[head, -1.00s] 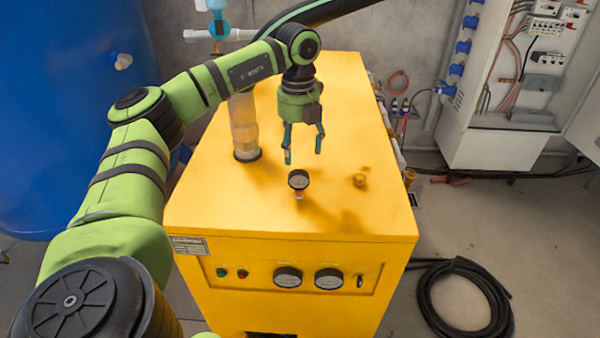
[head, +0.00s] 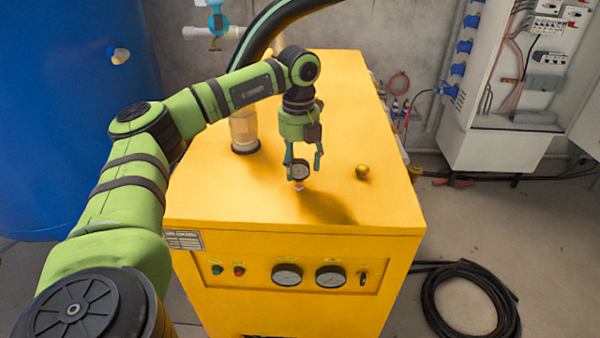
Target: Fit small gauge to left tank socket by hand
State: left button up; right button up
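The small gauge (head: 299,170), with a dark round face and a pale stem, stands upright on the yellow cabinet's top (head: 240,195). My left gripper (head: 303,168) points down over it, its two fingers on either side of the gauge. The fingers look apart, with a gap at the right finger; I cannot see any firm contact. A large blue tank (head: 60,120) stands at the far left, with a small pale and brass-coloured fitting (head: 119,56) on its side. I cannot make out whether that fitting is the socket. My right gripper is not in view.
A small brass knob (head: 362,172) sits on the cabinet top, right of the gauge. A coiled black hose (head: 470,300) lies on the floor at right.

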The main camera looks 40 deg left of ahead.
pick_arm(q)
grip_shut()
jog(key=shift+r, duration=0.1)
notch_tip(320, 180, up, 6)
jog(key=p, duration=0.5)
jog(key=shift+f, duration=0.2)
